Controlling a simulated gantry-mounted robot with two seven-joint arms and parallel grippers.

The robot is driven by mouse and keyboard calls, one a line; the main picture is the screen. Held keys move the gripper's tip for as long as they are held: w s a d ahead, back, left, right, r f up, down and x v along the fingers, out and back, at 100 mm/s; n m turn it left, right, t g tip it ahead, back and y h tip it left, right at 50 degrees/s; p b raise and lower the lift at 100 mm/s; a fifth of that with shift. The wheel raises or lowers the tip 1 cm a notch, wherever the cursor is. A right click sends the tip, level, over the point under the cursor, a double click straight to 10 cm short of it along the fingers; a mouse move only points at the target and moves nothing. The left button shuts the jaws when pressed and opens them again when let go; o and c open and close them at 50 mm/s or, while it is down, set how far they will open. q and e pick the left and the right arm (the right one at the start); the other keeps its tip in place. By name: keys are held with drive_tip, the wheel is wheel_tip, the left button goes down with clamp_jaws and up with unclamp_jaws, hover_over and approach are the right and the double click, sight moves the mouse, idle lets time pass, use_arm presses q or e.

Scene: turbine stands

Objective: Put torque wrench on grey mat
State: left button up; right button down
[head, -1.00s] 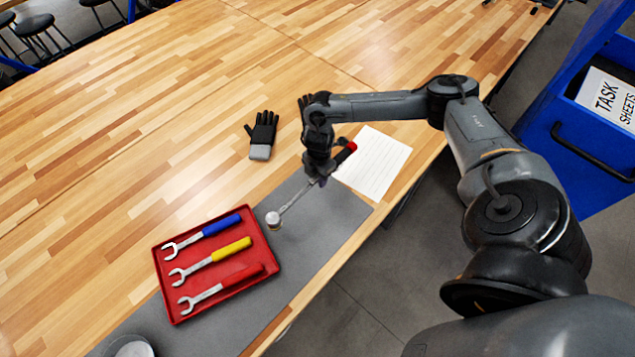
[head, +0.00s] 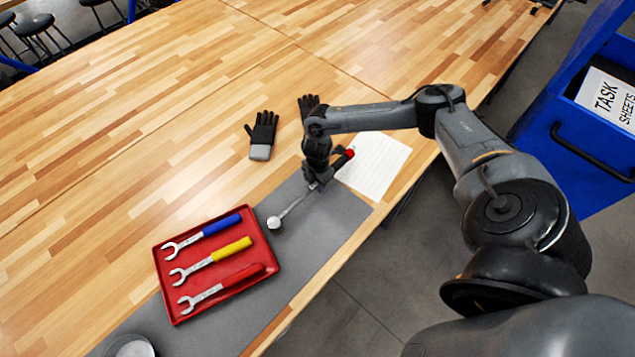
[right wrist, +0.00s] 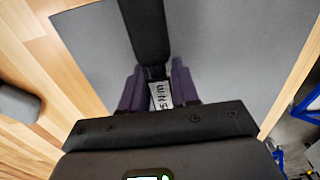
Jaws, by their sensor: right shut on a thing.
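The torque wrench (head: 292,208) has a silver shaft, a round head at its lower left end and a black grip with a red end. My right gripper (head: 314,184) is shut on it near mid-length. The wrench is over the grey mat (head: 335,222), low; I cannot tell whether it touches. In the right wrist view the fingers (right wrist: 158,92) close around a silver part of the wrench with dark lettering, and its black part (right wrist: 146,32) extends beyond them over the mat. My left gripper is not in view.
A red tray (head: 216,262) with three wrenches stands on the mat's left part. A white sheet (head: 374,166) lies beyond the mat's right end. Black gloves (head: 262,136) lie behind on the wooden table (head: 120,130). A round grey object (head: 131,347) sits at the bottom left.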

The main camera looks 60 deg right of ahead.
drive_tip(key=shift+f, duration=0.25)
drive_tip(key=shift+d+f, duration=0.1)
drive_tip(key=shift+f, duration=0.2)
drive_tip(key=c, duration=0.8)
unclamp_jaws()
drive_tip(key=shift+r, duration=0.1)
